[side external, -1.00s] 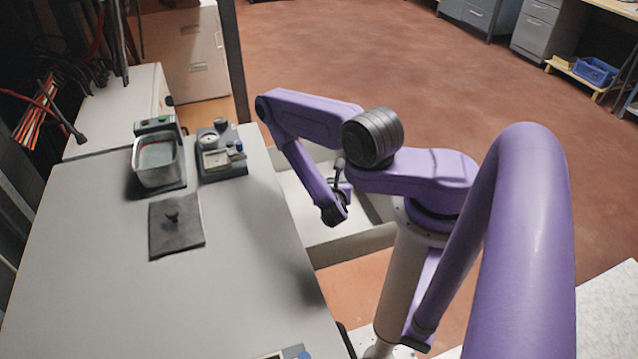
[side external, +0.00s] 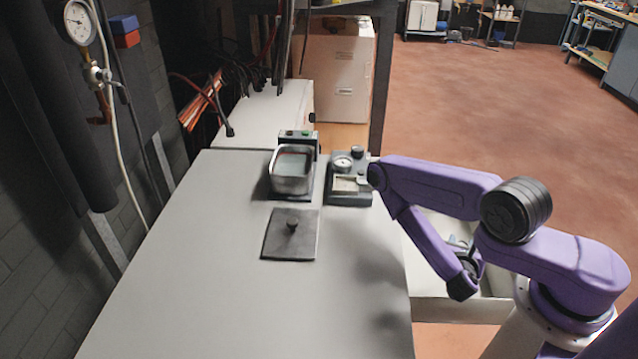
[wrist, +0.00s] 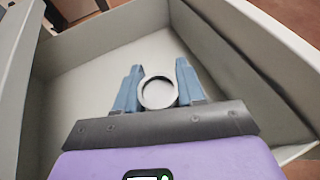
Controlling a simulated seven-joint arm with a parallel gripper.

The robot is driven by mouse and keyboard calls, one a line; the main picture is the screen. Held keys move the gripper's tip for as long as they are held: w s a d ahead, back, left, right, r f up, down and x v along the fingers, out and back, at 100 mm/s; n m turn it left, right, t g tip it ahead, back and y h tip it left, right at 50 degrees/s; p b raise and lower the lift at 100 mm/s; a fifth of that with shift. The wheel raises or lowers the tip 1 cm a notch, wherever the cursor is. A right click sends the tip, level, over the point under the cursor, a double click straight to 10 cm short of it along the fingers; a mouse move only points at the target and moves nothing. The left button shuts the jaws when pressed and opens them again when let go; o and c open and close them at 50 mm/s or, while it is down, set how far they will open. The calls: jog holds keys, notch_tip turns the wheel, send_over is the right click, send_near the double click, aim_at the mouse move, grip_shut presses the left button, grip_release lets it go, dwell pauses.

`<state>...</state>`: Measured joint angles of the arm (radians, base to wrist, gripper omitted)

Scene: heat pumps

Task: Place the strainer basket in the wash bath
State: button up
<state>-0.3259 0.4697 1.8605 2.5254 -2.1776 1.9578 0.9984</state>
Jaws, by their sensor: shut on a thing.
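The wash bath (side external: 291,182) is a metal, open-topped tank with greenish liquid, standing at the far side of the grey table. Its dark square lid with a knob (side external: 290,236) lies flat on the table in front of it. In the wrist view, my gripper (wrist: 159,68) has its blue fingers on both sides of a small round metal cup with a bright rim, which looks like the strainer basket (wrist: 145,103). The fingers are shut on it, inside a pale open bin. In the side view, my arm hides most of the gripper, and the basket cannot be made out clearly.
The pale bin (side external: 440,307) sits beside the table's right edge, and its walls (wrist: 245,60) surround my gripper. A small device with a dial (side external: 348,184) stands right of the bath. The table's (side external: 200,290) near part is clear. A pressure gauge (side external: 78,22) hangs on the left wall.

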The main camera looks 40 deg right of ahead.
jog(key=w+a+r+n+t+y, duration=0.1)
jog(key=w+a+r+n+t, duration=0.1)
jog(key=w+a+r, duration=0.6)
jog(key=w+a+r+n+t+y, duration=0.1)
jog(key=w+a+r+y, duration=0.15)
jog(key=w+r, duration=0.85)
jog(key=w+a+r+n+t+y, duration=0.1)
jog(key=w+a+r+n+t, duration=0.1)
jog(key=w+a+r, duration=0.7)
jog(key=shift+w+d+f, duration=0.3)
jog(key=shift+w+f, duration=2.05)
jog(key=shift+w, duration=0.25)
jog(key=shift+w+d+f, duration=0.3)
jog(key=shift+w+f, duration=2)
jog(key=shift+w, duration=0.25)
jog(key=shift+w+d+f, duration=0.3)
jog(key=shift+w+f, duration=2.05)
jog(key=shift+w, duration=0.25)
jog(key=shift+f+h, duration=0.25)
jog(key=shift+f, duration=0.35)
jog(key=o, duration=1)
jog(key=shift+o, duration=0.2)
